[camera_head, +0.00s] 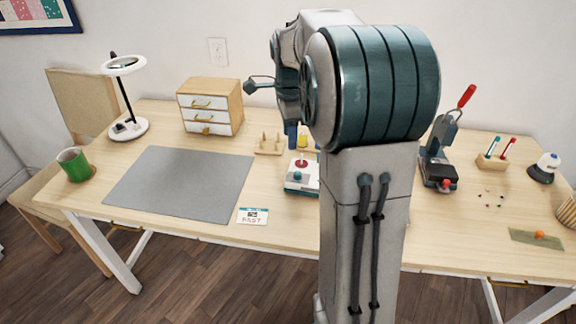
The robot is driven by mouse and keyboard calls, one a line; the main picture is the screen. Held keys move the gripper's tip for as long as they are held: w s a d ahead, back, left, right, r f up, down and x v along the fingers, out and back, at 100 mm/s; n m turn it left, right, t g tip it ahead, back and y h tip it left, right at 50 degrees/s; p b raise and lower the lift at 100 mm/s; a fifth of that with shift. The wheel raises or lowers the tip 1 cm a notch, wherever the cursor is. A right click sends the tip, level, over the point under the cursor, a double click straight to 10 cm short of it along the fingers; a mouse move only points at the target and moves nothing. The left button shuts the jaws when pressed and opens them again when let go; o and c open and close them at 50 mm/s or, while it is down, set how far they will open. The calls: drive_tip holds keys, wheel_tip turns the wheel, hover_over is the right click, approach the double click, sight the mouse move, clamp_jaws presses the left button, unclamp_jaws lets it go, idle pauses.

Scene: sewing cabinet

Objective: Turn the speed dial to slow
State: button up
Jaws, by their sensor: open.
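A small white and teal box (298,188) with a red knob (301,163) on top stands on the table near the middle. My arm hides its right side. It may carry the speed dial, but I cannot read a pointer or marks on it.
A grey mat (180,183) lies left of the box. A drawer cabinet (210,106), a lamp (128,128) and a green mug (74,165) stand further left. A small wooden rack (268,147) is behind the box. A red-handled press (440,155) stands at right.

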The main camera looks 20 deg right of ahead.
sight(297, 173)
drive_tip(key=w+d+f+m+b, duration=0.1)
drive_tip(key=w+d+f+m, duration=0.2)
drive_tip(key=w+d+m, duration=0.15)
drive_tip(key=shift+g, duration=0.3)
drive_tip(key=f, duration=0.9)
drive_tip(key=f+b, duration=0.1)
drive_tip(key=f, duration=0.4)
drive_tip(key=shift+s+a, duration=0.15)
drive_tip(key=shift+s, duration=0.2)
clamp_jaws()
